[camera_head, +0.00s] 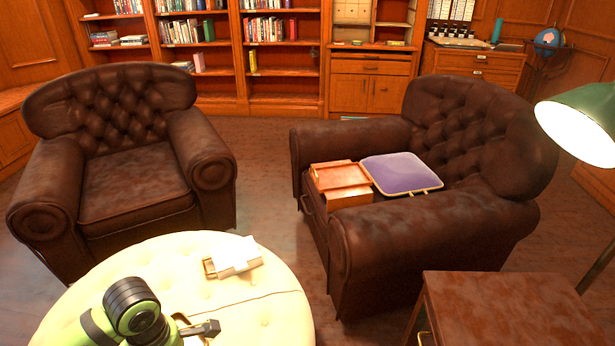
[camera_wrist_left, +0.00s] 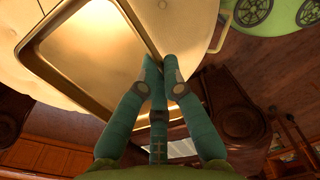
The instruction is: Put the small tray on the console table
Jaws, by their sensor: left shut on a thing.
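The small tray (camera_wrist_left: 62,82) is a shallow rectangular brass-coloured tray with a raised rim, at the upper left of the left wrist view. My left gripper (camera_wrist_left: 159,62) is shut on its rim, with the fingers close together at the edge. In the head view my green left arm is at the bottom over the round cream ottoman, and the tray is mostly hidden there. A dark brown table (camera_head: 510,312) with a brass handle stands at the bottom right; I cannot tell whether it is the console table. My right gripper is not in view.
A white box-like object (camera_head: 238,257) lies on the ottoman (camera_head: 275,310). The right armchair (camera_head: 455,225) holds a wooden box (camera_head: 342,180) and a purple-topped lap tray (camera_head: 402,172). A left armchair (camera_head: 130,185) and a lamp (camera_head: 583,120) stand nearby. Floor shows between the armchairs.

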